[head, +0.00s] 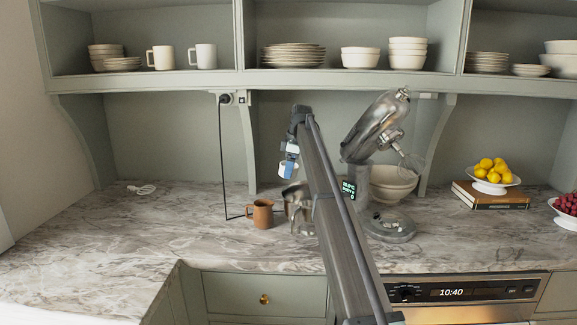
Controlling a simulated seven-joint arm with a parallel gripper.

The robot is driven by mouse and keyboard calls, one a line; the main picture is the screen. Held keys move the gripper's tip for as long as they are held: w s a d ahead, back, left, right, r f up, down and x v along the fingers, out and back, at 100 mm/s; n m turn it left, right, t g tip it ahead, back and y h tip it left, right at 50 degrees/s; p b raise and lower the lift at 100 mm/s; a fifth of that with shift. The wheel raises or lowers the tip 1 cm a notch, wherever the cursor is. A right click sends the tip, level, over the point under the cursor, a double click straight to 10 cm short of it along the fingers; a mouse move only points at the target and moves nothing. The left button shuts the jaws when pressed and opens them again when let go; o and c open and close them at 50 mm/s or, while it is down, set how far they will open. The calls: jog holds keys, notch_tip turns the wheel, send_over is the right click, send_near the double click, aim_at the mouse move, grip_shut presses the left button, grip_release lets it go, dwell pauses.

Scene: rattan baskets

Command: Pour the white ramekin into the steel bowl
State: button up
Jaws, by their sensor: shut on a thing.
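My gripper (290,157) is above the counter, left of the mixer, and is shut on the white ramekin (288,170). The ramekin is small in view and partly covered by the blue-and-white fingers; I cannot tell its tilt or its contents. A shiny steel vessel (296,194), which looks like the steel bowl, stands on the counter below the ramekin in the picture. My arm hides its right part. The ramekin appears above it and apart from it.
A brown mug (260,213) stands just left of the steel vessel. A stand mixer (388,222) with its head raised and a cream bowl (391,184) are to the right. A black cord (222,160) hangs at the back. The left counter is mostly clear.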

jog(key=shift+s+d+f+t+y, duration=0.15)
jog(key=shift+f+t+y, duration=0.45)
jog(key=shift+y, duration=0.3)
jog(key=shift+s+f+y, duration=0.1)
jog(key=shift+f+y, duration=0.05)
jog(key=shift+y, duration=0.15)
jog(key=t+y, duration=0.1)
jog(key=y, duration=0.1)
jog(key=shift+s+d+t+y, duration=0.1)
jog(key=shift+d+t+y, duration=0.05)
jog(key=shift+t+y, duration=0.25)
jog(key=t+y, duration=0.1)
jog(key=r+t+y, duration=0.1)
jog(key=y, duration=0.1)
jog(key=d+t+y, duration=0.1)
jog(key=y, duration=0.1)
jog(key=shift+s+r, duration=0.15)
jog(key=shift+s, duration=0.05)
jog(key=y, duration=0.1)
jog(key=t+y, duration=0.1)
jog(key=shift+s+d+r+t+y, duration=0.1)
jog(key=shift+s+d+t+y, duration=0.05)
jog(key=shift+d+t+y, duration=0.2)
jog(key=shift+s+d+r+t+y, duration=0.1)
jog(key=shift+d+r+t+y, duration=0.2)
jog(key=shift+y, duration=0.4)
jog(key=shift+s+d+t+y, duration=0.1)
jog(key=shift+t+y, duration=0.25)
jog(key=shift+y, duration=0.3)
jog(key=shift+r, duration=0.1)
